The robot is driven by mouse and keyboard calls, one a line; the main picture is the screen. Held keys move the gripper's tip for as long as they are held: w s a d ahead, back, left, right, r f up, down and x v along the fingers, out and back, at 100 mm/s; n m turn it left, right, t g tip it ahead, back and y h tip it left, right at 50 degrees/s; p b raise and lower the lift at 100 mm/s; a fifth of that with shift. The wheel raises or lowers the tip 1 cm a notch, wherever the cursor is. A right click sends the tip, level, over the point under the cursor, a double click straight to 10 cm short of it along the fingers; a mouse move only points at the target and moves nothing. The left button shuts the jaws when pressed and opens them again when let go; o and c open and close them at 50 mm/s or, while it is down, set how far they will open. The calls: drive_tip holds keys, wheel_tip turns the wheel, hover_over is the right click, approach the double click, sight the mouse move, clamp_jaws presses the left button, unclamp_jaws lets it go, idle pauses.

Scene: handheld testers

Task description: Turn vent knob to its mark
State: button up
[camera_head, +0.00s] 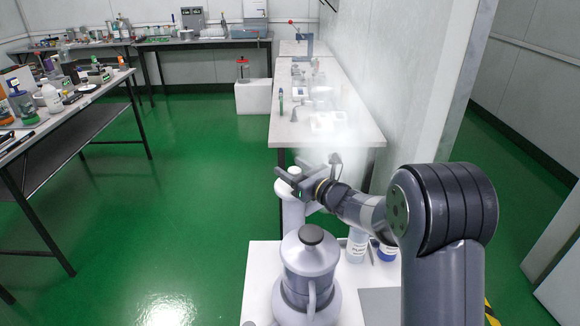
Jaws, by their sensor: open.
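I cannot pick out a vent knob or its mark with certainty. My gripper (284,180) is open, with its jaws pointing left, and I see nothing held between them. It is above the white stand top in the foreground, in front of the near end of the long white bench. A grey and white pot-like vessel (310,262) with a dark round knob on its lid (311,235) stands below and nearer than the gripper, apart from it. I cannot tell whether this dark knob is the vent knob. No mark shows on it.
The white stand top (260,262) also holds bottles (357,246). The long white bench (325,132) carries small labware under whitish haze, beside the right wall. A cluttered dark-legged bench (75,108) stands left. Green floor (180,215) between is clear. A white box (252,97) stands farther back.

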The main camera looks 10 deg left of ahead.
drive_tip(key=shift+w+a, duration=0.35)
drive_tip(key=shift+a, duration=0.15)
drive_tip(key=c, duration=1)
drive_tip(key=shift+o, duration=0.2)
